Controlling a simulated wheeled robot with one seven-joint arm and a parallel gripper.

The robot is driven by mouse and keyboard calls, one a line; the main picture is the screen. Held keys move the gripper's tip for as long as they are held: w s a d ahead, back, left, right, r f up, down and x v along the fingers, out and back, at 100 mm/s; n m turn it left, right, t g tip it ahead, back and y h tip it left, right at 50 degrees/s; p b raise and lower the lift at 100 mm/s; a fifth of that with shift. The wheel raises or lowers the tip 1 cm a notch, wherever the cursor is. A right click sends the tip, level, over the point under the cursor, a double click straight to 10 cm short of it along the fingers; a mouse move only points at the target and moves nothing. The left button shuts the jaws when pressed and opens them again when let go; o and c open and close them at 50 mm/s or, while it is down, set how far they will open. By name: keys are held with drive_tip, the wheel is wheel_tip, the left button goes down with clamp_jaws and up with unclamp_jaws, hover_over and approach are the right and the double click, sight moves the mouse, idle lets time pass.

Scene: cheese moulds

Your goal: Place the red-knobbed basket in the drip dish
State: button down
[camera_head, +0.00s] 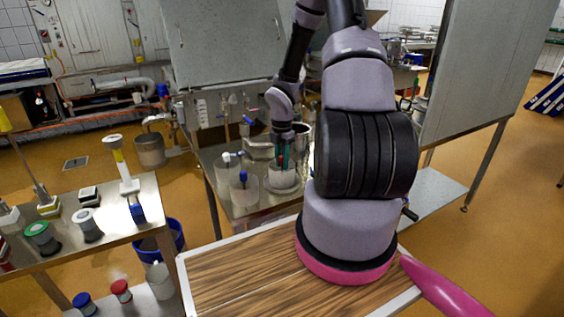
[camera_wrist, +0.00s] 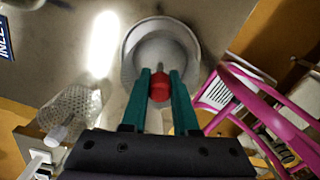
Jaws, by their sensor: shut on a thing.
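My gripper (camera_wrist: 160,76) has its teal fingers closed on the red knob (camera_wrist: 158,88) of a pale basket (camera_wrist: 163,52). In the head view, my gripper (camera_head: 282,160) points down at the table, with the red-knobbed basket (camera_head: 281,174) upright below it. A wider pale rim, apparently the drip dish (camera_head: 283,189), shows around the basket's lower part. In the wrist view, the dish's grey rim (camera_wrist: 128,52) surrounds the basket. I cannot tell whether the basket rests on the dish floor or hangs just above it.
A clear basket with a blue knob (camera_head: 243,178) stands left of the dish on the metal table (camera_head: 217,172), and another vessel (camera_head: 228,160) is behind it. A metal pot (camera_head: 301,140) stands close behind the dish. The side table (camera_head: 112,218) at left holds several tools.

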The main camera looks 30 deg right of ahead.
drive_tip(key=shift+f, duration=0.15)
drive_tip(key=c, duration=0.7)
unclamp_jaws()
